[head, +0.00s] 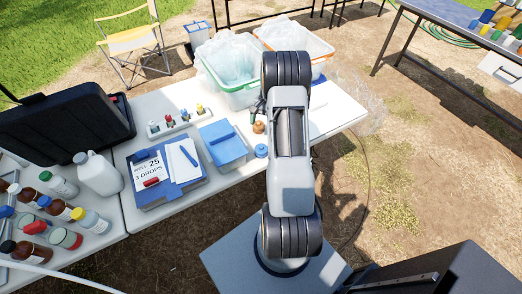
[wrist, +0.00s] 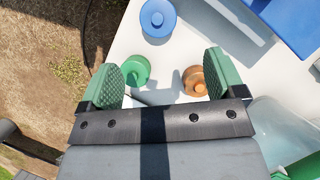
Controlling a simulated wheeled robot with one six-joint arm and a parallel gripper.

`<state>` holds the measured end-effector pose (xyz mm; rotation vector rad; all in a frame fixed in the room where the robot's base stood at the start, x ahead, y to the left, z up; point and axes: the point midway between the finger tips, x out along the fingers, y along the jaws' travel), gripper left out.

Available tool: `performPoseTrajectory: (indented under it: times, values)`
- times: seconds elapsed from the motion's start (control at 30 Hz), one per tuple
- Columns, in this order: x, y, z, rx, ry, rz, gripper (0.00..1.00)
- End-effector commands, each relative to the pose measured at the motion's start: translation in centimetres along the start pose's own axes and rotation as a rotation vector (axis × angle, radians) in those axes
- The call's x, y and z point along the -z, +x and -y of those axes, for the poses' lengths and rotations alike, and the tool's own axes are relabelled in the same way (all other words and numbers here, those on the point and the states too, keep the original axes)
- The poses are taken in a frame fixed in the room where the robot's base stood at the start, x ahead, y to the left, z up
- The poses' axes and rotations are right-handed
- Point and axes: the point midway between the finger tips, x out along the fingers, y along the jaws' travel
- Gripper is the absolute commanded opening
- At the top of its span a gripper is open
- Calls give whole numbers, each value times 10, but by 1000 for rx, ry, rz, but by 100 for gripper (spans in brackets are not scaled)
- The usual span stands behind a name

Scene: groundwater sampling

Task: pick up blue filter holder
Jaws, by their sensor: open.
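The blue filter holder (wrist: 158,17) is a round disc with a small raised knob, lying on the white table at the top of the wrist view. It also shows in the head view (head: 261,151), just left of my arm. My gripper (wrist: 160,75) is open and empty, its green pads spread apart. The blue filter holder lies beyond the fingertips, not between them. A green holder (wrist: 135,70) and a brown-orange holder (wrist: 194,80) appear between the pads in the wrist view; I cannot tell their height gap from the fingers. In the head view, my arm mostly hides the gripper.
A blue-lidded tub (head: 223,145) stands left of the blue holder. A green-rimmed bin (head: 231,70) with plastic bags stands behind. The table (wrist: 125,45) edge is close on the left in the wrist view.

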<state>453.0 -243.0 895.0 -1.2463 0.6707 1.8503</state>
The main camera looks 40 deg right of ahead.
Motion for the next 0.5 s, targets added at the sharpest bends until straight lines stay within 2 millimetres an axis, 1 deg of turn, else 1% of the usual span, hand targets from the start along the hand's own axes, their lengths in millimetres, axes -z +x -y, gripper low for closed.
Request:
performPoseTrajectory:
  times: [0.3, 0.4, 0.5]
  values:
    - [0, 56, -2, 0, 10, 11, 88]
    - [1, 69, -2, 0, 9, 10, 88]
    - [1, 78, -2, 0, 8, 9, 88]
